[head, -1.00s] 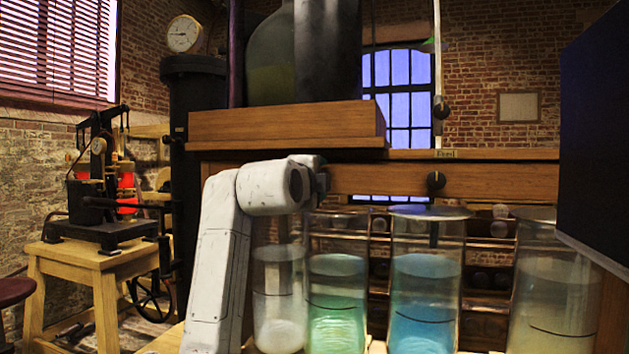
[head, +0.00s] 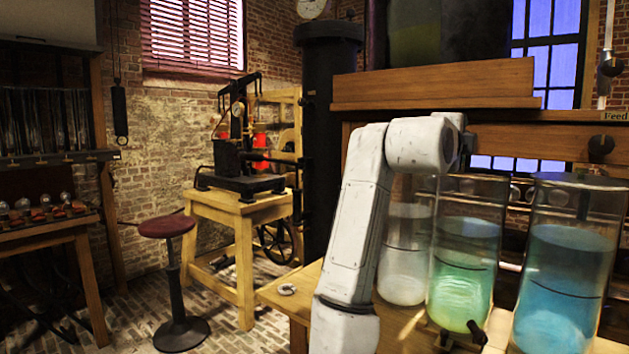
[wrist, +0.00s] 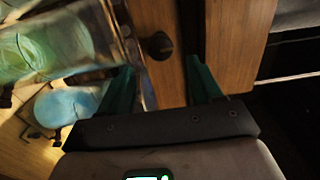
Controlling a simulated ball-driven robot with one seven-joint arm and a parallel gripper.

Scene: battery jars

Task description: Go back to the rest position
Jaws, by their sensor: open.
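My gripper (wrist: 160,63) shows in the wrist view with its two green fingers apart and nothing between them. A dark knob (wrist: 158,45) on a wooden board appears beyond the gap. In the head view my white arm rises in front of the bench and bends at the top; the gripper itself is hidden there. Glass jars stand right of the arm: one with pale liquid (head: 405,260), one with green (head: 465,265) and one with blue (head: 565,285). The green jar (wrist: 45,45) shows at the left of the wrist view.
A wooden shelf (head: 435,88) overhangs behind my arm. A wooden stand (head: 240,215) with a black apparatus and a red-topped stool (head: 167,226) are at left. Brick floor is open between them and the left bench (head: 45,235). A small round item (head: 287,289) lies on the bench.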

